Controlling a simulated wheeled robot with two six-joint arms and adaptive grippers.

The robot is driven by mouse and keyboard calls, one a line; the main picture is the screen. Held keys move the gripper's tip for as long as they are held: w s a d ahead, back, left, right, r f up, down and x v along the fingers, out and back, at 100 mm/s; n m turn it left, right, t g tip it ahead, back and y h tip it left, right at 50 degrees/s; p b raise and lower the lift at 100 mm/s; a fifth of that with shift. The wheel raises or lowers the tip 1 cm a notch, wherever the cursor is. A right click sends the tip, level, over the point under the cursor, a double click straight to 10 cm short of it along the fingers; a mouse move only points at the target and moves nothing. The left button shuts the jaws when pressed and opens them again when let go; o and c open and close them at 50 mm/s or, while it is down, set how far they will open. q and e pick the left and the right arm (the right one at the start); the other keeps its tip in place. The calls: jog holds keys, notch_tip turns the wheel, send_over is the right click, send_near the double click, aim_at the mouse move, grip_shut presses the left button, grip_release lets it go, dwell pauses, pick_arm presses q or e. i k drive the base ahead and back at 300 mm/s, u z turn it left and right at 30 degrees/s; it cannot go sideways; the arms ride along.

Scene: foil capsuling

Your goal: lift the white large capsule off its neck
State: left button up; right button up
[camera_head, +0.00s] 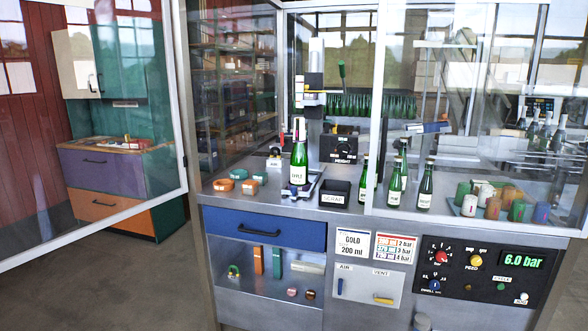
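A green bottle (299,164) with a white label stands upright under the capsuling machine's head (314,84). A narrow white piece that looks like the white large capsule (299,127) sits over its neck. White capsules (486,194) also stand among green and orange ones on a tray at the right; their sizes are hard to compare. Neither of my grippers shows in the head view.
Several green bottles (424,187) stand right of a black scrap bin (335,192). Orange and green pieces (239,174) lie at the left of the steel worktop (225,193). Glass panels enclose the bench, and an open glass door (110,226) swings out at left.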

aim_at(299, 130)
jog(key=u, duration=0.45)
jog(key=i, duration=2.5)
jog(key=z, duration=0.75)
